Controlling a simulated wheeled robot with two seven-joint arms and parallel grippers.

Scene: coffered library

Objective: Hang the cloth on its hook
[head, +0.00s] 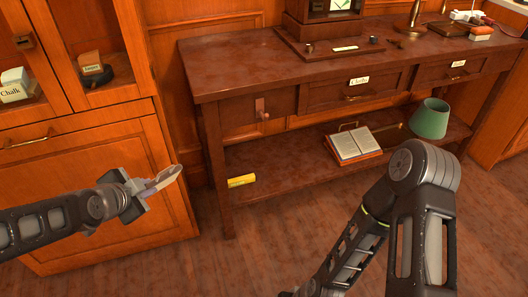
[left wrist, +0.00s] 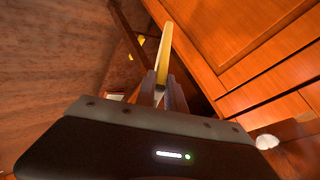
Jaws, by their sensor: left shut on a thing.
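My left gripper (head: 160,182) is at the left, in front of the cabinet door, shut on a thin, pale piece that I take to be the cloth (head: 168,174). In the left wrist view the cloth (left wrist: 158,50) shows as a narrow, yellowish strip, nearly edge-on, sticking out beyond the fingers (left wrist: 160,88). A small pinkish hook (head: 262,110) is on the front of the desk, at its left panel. It is up and to the right of the left gripper, apart from it, with nothing hanging on it. My right arm is at the right; its gripper is out of view.
The dark wooden desk (head: 245,72) has a lower shelf bearing a yellow object (head: 241,181), an open book (head: 356,144) and a green lampshade (head: 430,119). The cabinet (head: 95,165) stands close behind my left gripper. The floor before the desk is clear.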

